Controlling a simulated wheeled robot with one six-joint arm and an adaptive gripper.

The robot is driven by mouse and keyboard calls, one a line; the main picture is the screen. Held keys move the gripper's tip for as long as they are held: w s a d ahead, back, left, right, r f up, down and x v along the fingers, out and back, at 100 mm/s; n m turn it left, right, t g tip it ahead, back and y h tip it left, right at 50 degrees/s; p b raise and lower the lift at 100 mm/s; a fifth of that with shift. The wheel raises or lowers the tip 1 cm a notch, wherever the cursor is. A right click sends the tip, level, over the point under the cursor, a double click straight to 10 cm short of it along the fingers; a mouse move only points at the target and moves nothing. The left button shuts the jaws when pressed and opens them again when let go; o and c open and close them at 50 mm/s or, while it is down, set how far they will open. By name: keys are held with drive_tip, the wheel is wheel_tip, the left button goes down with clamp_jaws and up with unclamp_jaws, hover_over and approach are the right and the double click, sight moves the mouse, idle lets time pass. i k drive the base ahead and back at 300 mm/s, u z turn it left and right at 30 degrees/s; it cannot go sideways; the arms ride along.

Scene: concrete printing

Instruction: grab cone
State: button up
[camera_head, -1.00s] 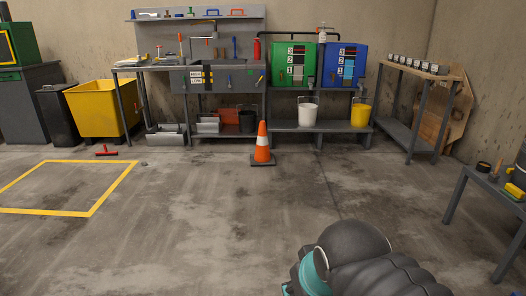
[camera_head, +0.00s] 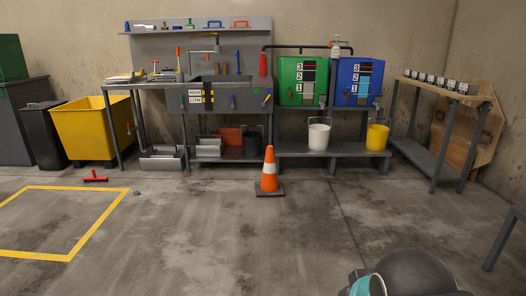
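An orange traffic cone (camera_head: 269,174) with a white band and a dark square base stands upright on the concrete floor, in front of the shelf under the green and blue tanks. Nothing touches it. Part of my arm shows at the bottom right of the head view, nearer to me than the cone. My gripper is not in view.
A white bucket (camera_head: 319,136) and a yellow bucket (camera_head: 377,136) stand on the low shelf behind the cone. A red tool (camera_head: 95,178) lies by the yellow floor marking (camera_head: 65,189) at left. A table leg (camera_head: 503,238) stands at right. The floor before the cone is clear.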

sight(270, 186)
drive_tip(key=z, duration=0.2)
drive_tip(key=i, duration=1.85)
drive_tip(key=u, duration=0.6)
drive_tip(key=i, duration=1.9)
drive_tip(key=u, duration=0.55)
